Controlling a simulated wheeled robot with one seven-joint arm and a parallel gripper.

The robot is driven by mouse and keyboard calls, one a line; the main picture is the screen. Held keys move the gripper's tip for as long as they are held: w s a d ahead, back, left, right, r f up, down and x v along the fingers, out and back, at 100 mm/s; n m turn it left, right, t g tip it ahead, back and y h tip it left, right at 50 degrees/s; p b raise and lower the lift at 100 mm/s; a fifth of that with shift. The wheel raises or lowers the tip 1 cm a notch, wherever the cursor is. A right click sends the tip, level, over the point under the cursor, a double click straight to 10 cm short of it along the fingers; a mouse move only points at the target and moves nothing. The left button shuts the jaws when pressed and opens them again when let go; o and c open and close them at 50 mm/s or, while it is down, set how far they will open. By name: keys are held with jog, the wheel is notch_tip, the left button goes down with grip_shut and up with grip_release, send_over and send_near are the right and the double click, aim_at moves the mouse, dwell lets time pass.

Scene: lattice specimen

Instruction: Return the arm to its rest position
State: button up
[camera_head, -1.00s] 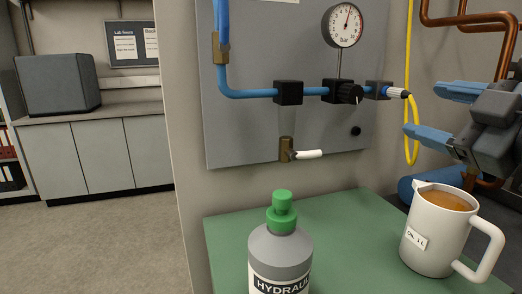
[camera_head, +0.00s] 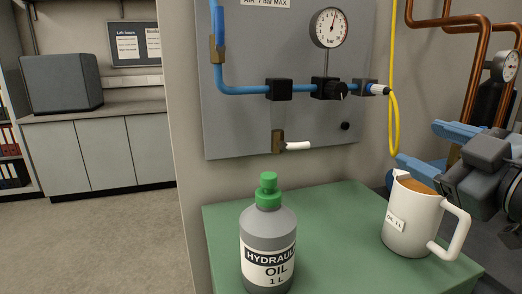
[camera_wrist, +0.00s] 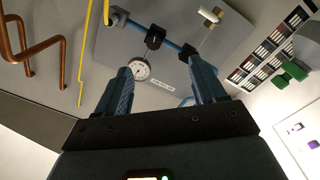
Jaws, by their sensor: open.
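My gripper (camera_head: 416,143) is at the right of the head view, beyond and to the right of the white jug. Its two blue fingers are apart, with nothing seen between them. In the wrist view the open fingers (camera_wrist: 160,64) point toward the wall panel, and the pressure gauge shows beyond them. The white jug (camera_head: 405,232), holding brown liquid, stands upright on the green bench top (camera_head: 335,225). The grey hydraulic oil bottle (camera_head: 268,222) with a green cap stands upright to its left.
A grey wall panel (camera_head: 235,125) carries the gauge (camera_head: 330,28), a blue pipe and a valve with a white lever (camera_head: 298,146). A yellow hose (camera_head: 393,120) hangs beside it. Copper pipes (camera_head: 484,60) run at the right. Floor at the left is clear.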

jog(key=s+a+f+m+g+h, duration=0.1)
jog(key=s+f+m+h, duration=0.1)
jog(key=s+f+m, duration=0.65)
jog(key=s+a+f+m+h, duration=0.1)
jog(key=s+f+h, duration=0.35)
jog(key=f, duration=0.95)
jog(key=s+f+g+y, duration=0.1)
jog(key=s+f, duration=0.1)
jog(key=s, duration=1.1)
jog(key=s+f+m, duration=0.1)
jog(key=s+f, duration=0.1)
jog(key=s, duration=1.1)
jog(key=shift+s+a+f+g+y, duration=0.2)
jog(key=shift+a+f+g+y, duration=0.15)
jog(key=shift+a+f+g, duration=0.1)
